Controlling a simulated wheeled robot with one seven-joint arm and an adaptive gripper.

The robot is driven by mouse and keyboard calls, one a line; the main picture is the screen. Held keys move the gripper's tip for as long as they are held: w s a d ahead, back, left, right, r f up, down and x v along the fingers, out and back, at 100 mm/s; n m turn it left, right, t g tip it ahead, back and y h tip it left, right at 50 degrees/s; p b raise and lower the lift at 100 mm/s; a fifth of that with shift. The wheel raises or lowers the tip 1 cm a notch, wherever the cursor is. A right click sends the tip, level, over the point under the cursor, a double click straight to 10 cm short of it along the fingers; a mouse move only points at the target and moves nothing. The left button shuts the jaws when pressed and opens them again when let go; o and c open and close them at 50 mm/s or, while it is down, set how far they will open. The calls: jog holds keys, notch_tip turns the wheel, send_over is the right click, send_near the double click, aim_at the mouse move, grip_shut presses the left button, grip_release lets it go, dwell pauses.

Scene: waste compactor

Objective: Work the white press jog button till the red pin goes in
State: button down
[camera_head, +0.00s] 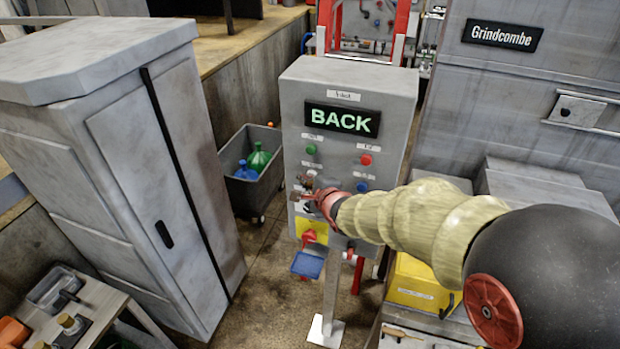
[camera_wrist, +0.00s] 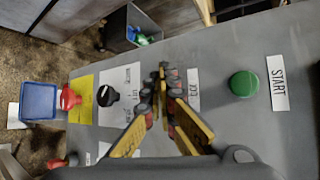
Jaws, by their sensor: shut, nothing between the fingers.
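The grey control panel (camera_head: 340,100) stands ahead of me, its display (camera_head: 342,120) reading BACK. My gripper (camera_head: 303,190) is shut and empty at the panel's left side, below the green button (camera_head: 311,149). In the wrist view my gripper's fingertips (camera_wrist: 163,75) meet over the panel, beside a partly covered label (camera_wrist: 194,85) that seems to read JOG. The white jog button is not visible; the fingertips cover that spot, and contact cannot be told. A red knob (camera_wrist: 70,97) sits on a yellow plate; I cannot tell whether it is the red pin.
A green START button (camera_wrist: 243,84) and a black knob (camera_wrist: 107,95) flank the fingers. The panel also has a red button (camera_head: 366,160) and a blue button (camera_head: 362,187). A blue tray (camera_head: 307,265) hangs below. A grey cabinet (camera_head: 150,190) stands left, a bin (camera_head: 245,190) behind.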

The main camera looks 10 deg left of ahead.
jog(key=shift+s+a+b, duration=0.1)
jog(key=shift+s+b, duration=0.3)
jog(key=shift+s, duration=0.5)
jog(key=s+b, duration=0.2)
jog(key=s, duration=0.3)
jog(key=shift+a+b, duration=0.15)
jog(key=shift+b, duration=0.25)
